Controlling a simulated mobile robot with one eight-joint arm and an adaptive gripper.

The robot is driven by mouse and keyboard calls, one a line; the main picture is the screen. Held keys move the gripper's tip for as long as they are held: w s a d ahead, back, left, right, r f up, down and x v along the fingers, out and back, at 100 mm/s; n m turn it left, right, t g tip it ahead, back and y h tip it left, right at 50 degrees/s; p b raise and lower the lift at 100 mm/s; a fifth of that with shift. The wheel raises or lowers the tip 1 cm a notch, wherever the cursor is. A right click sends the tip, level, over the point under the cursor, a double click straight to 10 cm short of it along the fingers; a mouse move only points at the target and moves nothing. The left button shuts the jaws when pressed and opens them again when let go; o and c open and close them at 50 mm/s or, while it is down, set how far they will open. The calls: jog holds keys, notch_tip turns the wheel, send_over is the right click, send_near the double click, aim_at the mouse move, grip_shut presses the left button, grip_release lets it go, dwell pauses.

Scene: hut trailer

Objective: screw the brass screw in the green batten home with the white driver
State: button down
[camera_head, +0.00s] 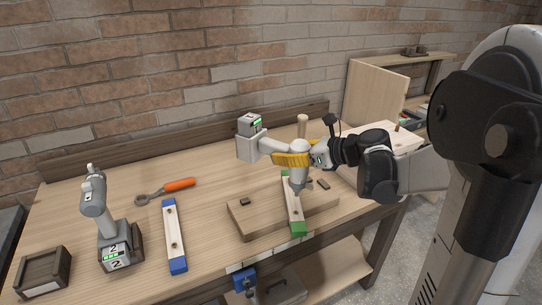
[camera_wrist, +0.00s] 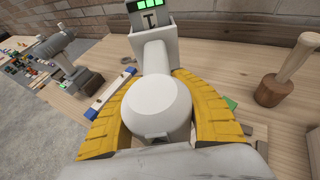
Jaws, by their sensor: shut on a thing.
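The white driver (camera_head: 301,150) is in my gripper (camera_head: 291,160), whose yellow fingers are shut around its body. In the wrist view the gripper (camera_wrist: 158,128) clasps the driver (camera_wrist: 155,98) from both sides, with its battery end away from me. In the head view the driver's nose points down at the green batten (camera_head: 293,211), a pale strip with green ends. I cannot tell whether the tip touches it. A green end of the batten (camera_wrist: 231,102) shows in the wrist view.
The green batten lies on a wooden board (camera_head: 255,222) with small dark blocks. To the left are a blue-ended batten (camera_head: 173,236), a grey driver (camera_head: 97,205), an orange-handled tool (camera_head: 180,185) and a dark box (camera_head: 43,274). A wooden mallet (camera_wrist: 275,90) stands behind the board.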

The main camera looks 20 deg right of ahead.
jog(key=shift+d, duration=0.15)
jog(key=shift+f+b, duration=2.2)
jog(key=shift+f, duration=0.75)
jog(key=shift+f+b, duration=0.5)
jog(key=shift+b, duration=0.05)
jog(key=shift+f, duration=0.15)
